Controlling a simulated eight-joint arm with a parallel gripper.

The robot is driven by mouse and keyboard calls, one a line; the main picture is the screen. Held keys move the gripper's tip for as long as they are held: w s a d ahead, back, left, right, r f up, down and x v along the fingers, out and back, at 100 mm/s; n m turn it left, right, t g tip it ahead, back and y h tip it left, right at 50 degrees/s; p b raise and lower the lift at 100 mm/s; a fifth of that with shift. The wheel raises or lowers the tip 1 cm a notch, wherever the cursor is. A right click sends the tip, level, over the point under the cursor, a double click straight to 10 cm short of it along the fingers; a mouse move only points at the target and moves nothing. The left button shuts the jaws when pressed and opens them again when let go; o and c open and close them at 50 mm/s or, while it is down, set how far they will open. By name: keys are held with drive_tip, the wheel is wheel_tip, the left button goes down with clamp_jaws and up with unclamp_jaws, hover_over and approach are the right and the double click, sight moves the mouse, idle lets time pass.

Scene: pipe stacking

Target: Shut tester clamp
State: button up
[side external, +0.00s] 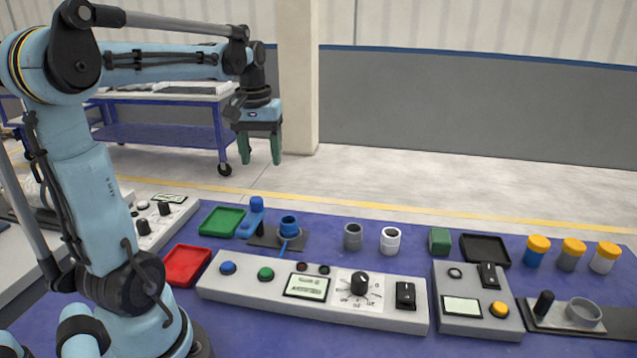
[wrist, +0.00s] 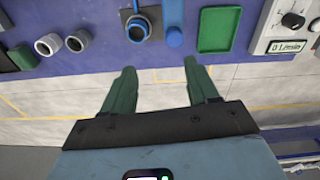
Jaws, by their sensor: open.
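No part is clearly marked as the tester clamp. One candidate is a blue fixture (side external: 288,226) with a round opening and thin blue handle, on a dark plate; it also shows in the wrist view (wrist: 138,29). A blue round-topped post (side external: 256,204) stands just left of it, and shows in the wrist view (wrist: 173,38). Another is a grey ring (side external: 583,312) beside a black upright handle (side external: 543,303) on a plate at the right front. Whether either is open or shut I cannot tell. My gripper (side external: 261,160) is open and empty, its green fingers (wrist: 160,68) high above and apart from everything.
A long control panel (side external: 216,287) and a smaller one (side external: 470,325) lie at the front. Green tray (side external: 222,221), red tray (side external: 187,265), grey pipe (side external: 352,237), white pipe (side external: 390,240), green block (side external: 440,240) and several yellow-capped containers (side external: 572,254) stand on the blue table (side external: 330,212).

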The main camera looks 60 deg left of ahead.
sight(256, 199)
drive_tip(key=shift+n+g, duration=0.3)
drive_tip(key=shift+n, duration=0.2)
drive_tip(key=a+f, duration=0.1)
drive_tip(key=f, duration=0.7)
drive_tip(key=s+a+f, duration=0.1)
drive_tip(key=f, duration=0.3)
drive_tip(key=shift+a, duration=0.3)
drive_tip(key=shift+r, duration=0.1)
clamp_jaws()
